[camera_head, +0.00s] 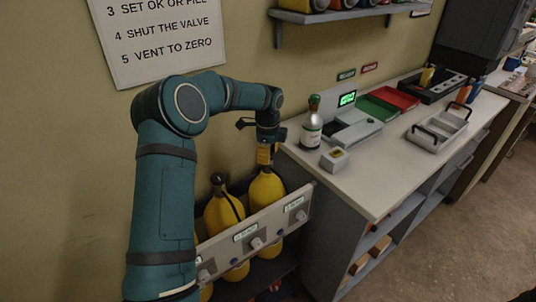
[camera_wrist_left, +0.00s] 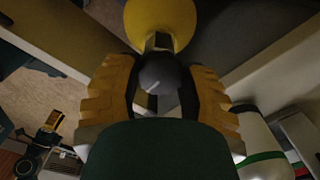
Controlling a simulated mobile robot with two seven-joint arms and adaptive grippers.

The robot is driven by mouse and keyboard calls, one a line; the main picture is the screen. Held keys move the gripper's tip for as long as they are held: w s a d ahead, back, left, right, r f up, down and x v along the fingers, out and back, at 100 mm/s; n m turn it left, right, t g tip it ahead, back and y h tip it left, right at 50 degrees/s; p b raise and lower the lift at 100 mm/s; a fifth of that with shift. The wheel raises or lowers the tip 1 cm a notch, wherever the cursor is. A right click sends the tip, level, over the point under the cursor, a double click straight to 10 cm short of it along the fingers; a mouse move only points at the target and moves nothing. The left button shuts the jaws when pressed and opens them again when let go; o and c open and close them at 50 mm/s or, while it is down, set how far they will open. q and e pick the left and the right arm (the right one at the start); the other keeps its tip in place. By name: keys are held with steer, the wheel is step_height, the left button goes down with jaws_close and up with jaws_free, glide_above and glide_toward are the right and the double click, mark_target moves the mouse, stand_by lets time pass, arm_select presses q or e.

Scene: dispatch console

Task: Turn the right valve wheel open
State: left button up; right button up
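Yellow cylinders stand behind a pale labelled rack panel (camera_head: 245,238). The right cylinder (camera_head: 266,190) is under my left gripper (camera_head: 265,150), which points down over its top. In the left wrist view, a dark rounded valve knob (camera_wrist_left: 160,74) lies between the two tan fingers of my left gripper (camera_wrist_left: 163,90), with the yellow cylinder (camera_wrist_left: 160,18) beyond. The fingers flank the knob closely; I cannot tell whether they touch it. The middle cylinder (camera_head: 224,212) has its dark valve knob (camera_head: 217,179) uncovered. My right gripper is in neither view.
The console counter (camera_head: 375,165) is just right of the rack. A bottle (camera_head: 312,125) and a small pale box (camera_head: 335,160) stand near its left end. A grey tray with dark handles (camera_head: 437,132) sits farther right. A wall shelf (camera_head: 335,18) hangs above.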

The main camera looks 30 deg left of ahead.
arm_select(q)
steer(key=shift+n, duration=0.3)
steer(key=shift+c, duration=0.3)
steer(key=shift+r+n+p, duration=0.1)
steer(key=shift+n+p, duration=0.45)
steer(key=shift+n, duration=0.05)
steer(key=shift+n+p, duration=0.35)
steer(key=shift+n, duration=0.45)
steer(key=n+p, duration=0.1)
steer(key=n, duration=0.4)
steer(key=shift+n+p, duration=0.3)
steer(key=shift+p, duration=0.1)
steer(key=n+p, duration=0.1)
steer(key=n, duration=0.4)
steer(key=n+p, duration=0.1)
steer(key=n, duration=0.4)
steer(key=shift+a+n, duration=0.1)
steer(key=shift+n, duration=0.3)
steer(key=o, duration=1.2)
steer(key=shift+w, duration=0.1)
